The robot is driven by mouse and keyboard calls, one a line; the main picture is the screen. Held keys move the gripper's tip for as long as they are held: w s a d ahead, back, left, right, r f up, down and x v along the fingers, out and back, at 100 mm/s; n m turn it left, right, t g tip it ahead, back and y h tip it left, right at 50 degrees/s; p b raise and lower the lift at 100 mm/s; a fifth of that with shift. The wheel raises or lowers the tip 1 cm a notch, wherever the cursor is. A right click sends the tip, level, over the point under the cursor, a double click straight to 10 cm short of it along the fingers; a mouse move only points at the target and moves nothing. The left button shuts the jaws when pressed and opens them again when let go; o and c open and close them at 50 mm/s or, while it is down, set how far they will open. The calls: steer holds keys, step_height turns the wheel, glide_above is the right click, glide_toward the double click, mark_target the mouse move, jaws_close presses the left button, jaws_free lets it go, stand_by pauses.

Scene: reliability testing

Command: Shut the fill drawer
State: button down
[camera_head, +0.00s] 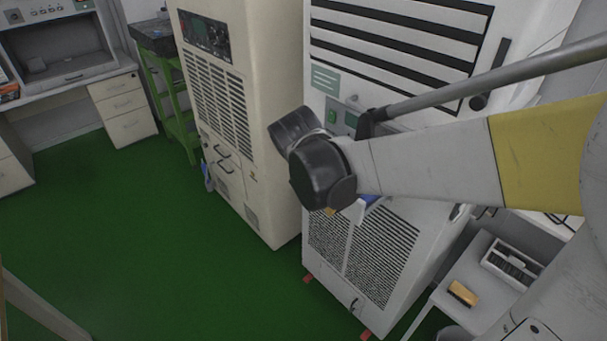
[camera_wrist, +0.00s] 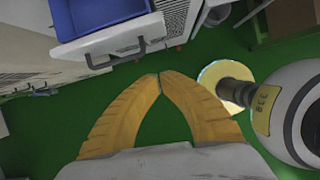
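The fill drawer appears in the wrist view as a white front panel (camera_wrist: 95,43) with a dark bar handle (camera_wrist: 115,54) and a blue tray (camera_wrist: 98,18) behind it. It stands pulled out from the white machine. In the head view a small blue piece (camera_head: 371,199) shows below my arm, on the front of the white machine (camera_head: 385,225); most of the drawer is hidden there. My gripper (camera_wrist: 160,74) has two yellow fingers with their tips together and nothing between them. The tips are just in front of the handle, slightly right of it in the wrist view. My arm mostly hides the gripper in the head view.
A cream cabinet (camera_head: 225,100) stands left of the white machine. A small table (camera_head: 455,300) with a yellow-brown block (camera_head: 462,293) and a tray (camera_head: 513,263) is on the right. Green floor (camera_head: 130,240) is clear at the left.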

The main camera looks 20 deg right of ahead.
mark_target(347, 214)
steer(key=shift+n, duration=0.4)
steer(key=shift+w+d+f+b, duration=0.45)
steer(key=shift+d+f+b, duration=0.3)
steer(key=shift+d+f, duration=0.65)
steer(key=shift+w+d+f+b, duration=0.5)
steer(key=shift+d+f+b, duration=0.45)
steer(key=shift+f, duration=0.8)
steer(key=shift+w+d+f+b, duration=0.45)
steer(key=shift+d+f+b, duration=0.15)
steer(key=shift+d+f, duration=0.85)
steer(key=shift+f, duration=0.1)
steer(key=w+d, duration=0.1)
steer(key=d, duration=0.2)
steer(key=w+d, duration=0.1)
steer(key=d, duration=0.3)
steer(key=w+d, duration=0.2)
steer(key=d, duration=0.2)
steer(key=shift+a, duration=0.1)
